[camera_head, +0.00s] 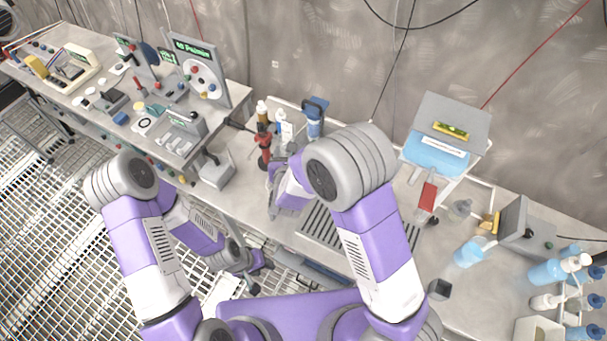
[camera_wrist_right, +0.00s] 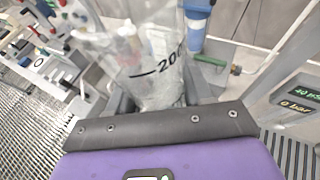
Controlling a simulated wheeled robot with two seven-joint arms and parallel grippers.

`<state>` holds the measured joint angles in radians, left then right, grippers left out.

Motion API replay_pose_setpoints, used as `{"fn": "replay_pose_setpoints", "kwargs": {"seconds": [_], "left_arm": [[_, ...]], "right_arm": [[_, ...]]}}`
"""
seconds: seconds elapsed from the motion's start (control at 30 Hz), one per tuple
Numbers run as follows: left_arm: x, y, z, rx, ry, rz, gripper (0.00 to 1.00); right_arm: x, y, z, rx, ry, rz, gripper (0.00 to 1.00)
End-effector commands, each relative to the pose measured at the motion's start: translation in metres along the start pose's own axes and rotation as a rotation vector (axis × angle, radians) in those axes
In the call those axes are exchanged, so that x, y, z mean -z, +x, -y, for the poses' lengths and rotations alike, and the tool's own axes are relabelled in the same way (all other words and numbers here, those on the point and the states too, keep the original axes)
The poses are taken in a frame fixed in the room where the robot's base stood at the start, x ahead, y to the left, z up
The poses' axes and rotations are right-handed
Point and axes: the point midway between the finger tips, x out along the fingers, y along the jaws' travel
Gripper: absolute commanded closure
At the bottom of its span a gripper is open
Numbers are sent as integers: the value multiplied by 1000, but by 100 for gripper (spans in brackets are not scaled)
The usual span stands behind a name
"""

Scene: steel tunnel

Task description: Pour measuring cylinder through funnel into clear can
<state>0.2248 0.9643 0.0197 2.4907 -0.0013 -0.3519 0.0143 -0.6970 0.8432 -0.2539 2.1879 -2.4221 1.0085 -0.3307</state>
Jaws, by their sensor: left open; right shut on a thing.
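My right gripper (camera_head: 283,178) is over the bench near its middle, partly hidden by my right arm. In the right wrist view its fingers (camera_wrist_right: 160,98) are shut on a clear vessel with a black 200 mark, which I take to be the measuring cylinder (camera_wrist_right: 150,60). It appears tilted, and I cannot tell what it contains. My left gripper (camera_head: 258,264) is low beside the bench's front edge, open and empty. I cannot make out the funnel or the clear can with certainty.
A red-and-black item (camera_head: 264,145), small bottles (camera_head: 262,112) and a blue item (camera_head: 314,118) stand close to my right gripper. Control panels (camera_head: 200,75) are at left. A blue-grey box (camera_head: 437,150) and blue bottles (camera_head: 545,272) are at right. A slotted grate (camera_head: 320,228) lies at the front.

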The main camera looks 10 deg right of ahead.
Motion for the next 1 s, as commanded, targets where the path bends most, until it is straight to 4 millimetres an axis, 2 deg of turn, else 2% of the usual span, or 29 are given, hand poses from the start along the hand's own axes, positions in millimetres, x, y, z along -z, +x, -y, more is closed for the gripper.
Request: {"fn": "replay_pose_setpoints", "kwargs": {"seconds": [0.47,0.8,1.0], "left_arm": [[0,-1,0,0,0,0,57],[0,-11,-4,0,0,0,57],[0,-12,-4,0,0,0,57]], "right_arm": [[-6,-2,-1,-6,17,1,83],[-29,-12,0,-6,18,2,83],[-31,-13,0,-6,16,1,83]]}}
